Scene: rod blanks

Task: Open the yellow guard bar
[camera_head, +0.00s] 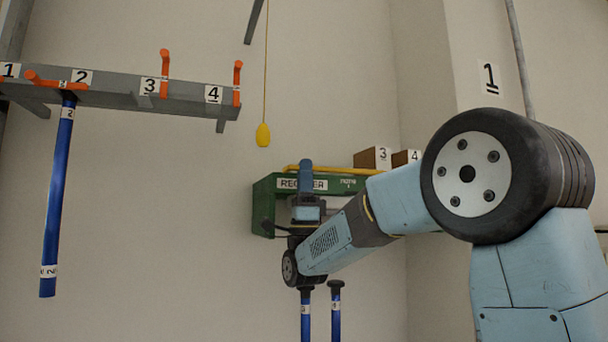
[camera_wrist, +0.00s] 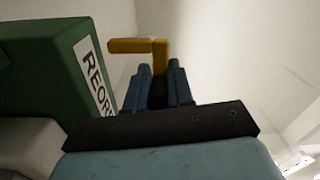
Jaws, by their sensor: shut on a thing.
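The yellow guard bar (camera_head: 340,171) runs along the top front of a green box (camera_head: 264,205) in the head view, partly hidden by my gripper (camera_head: 305,168). In the wrist view the bar (camera_wrist: 128,46) reaches left towards the green box (camera_wrist: 45,70), and its upright end drops between my two blue fingers (camera_wrist: 158,74). My gripper is shut on this end. The exact contact is partly hidden by the fingers. The box carries a white label, partly covered by my gripper.
Two brown boxes (camera_head: 372,158) marked 3 and 4 stand behind the green box. A grey rack (camera_head: 120,90) with orange hooks holds a blue rod (camera_head: 57,200) at left. A yellow pull (camera_head: 263,134) hangs on a cord.

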